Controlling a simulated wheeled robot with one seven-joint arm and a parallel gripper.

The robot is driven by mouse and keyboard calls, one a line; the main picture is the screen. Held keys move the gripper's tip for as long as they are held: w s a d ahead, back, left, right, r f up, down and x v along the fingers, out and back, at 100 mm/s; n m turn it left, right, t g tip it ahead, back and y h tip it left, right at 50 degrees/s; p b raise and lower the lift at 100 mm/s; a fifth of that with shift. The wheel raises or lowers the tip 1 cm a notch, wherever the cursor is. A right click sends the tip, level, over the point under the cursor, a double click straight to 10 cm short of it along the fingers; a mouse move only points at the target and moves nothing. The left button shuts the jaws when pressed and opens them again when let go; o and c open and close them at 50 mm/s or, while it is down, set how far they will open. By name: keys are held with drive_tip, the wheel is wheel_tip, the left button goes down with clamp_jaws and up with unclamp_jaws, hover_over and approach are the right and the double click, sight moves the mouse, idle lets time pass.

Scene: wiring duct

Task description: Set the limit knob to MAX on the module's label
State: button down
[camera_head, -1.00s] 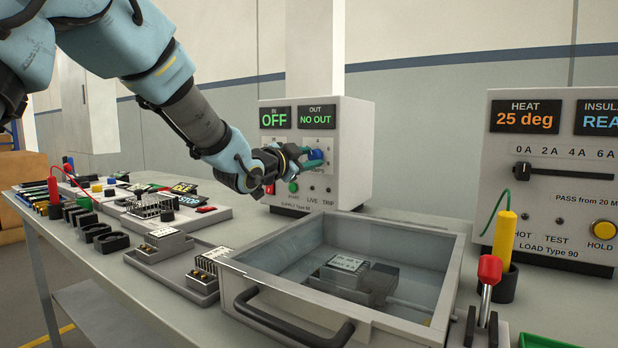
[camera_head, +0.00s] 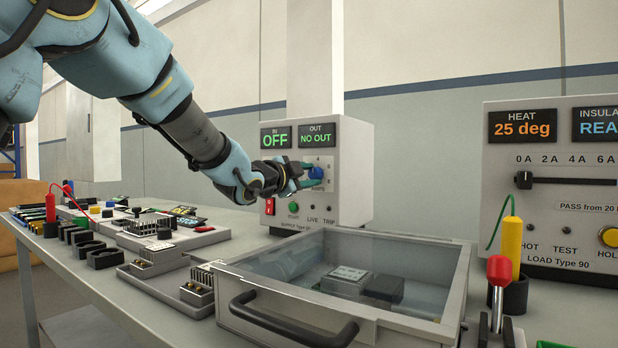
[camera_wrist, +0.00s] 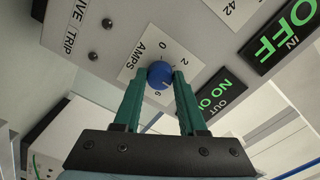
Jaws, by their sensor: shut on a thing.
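The blue limit knob (camera_wrist: 160,75) sits on the AMPS scale of the supply unit (camera_head: 348,200). The wrist view shows the figures 0, 2 and 6 around it; where the knob points is not clear. My gripper (camera_wrist: 162,78) is shut on the knob, one green finger on each side. The head view shows my gripper (camera_head: 305,174) at the supply's front, with the blue knob (camera_head: 317,173) between its fingers. A module (camera_head: 348,275) with a pale label lies inside the clear-lidded box (camera_head: 455,290). Its label is too small to read now.
The supply displays read OFF and NO OUT. A red switch (camera_head: 269,206) and a green button (camera_head: 293,207) sit below my gripper. The load unit (camera_head: 560,225) stands at the right, beside a yellow probe (camera_head: 511,245). Several small parts crowd the bench's left side.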

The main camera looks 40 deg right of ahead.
drive_tip(key=shift+c, duration=2.3)
unclamp_jaws()
drive_tip(key=shift+a, duration=0.1)
drive_tip(key=v, duration=1)
drive_tip(key=shift+a, duration=0.3)
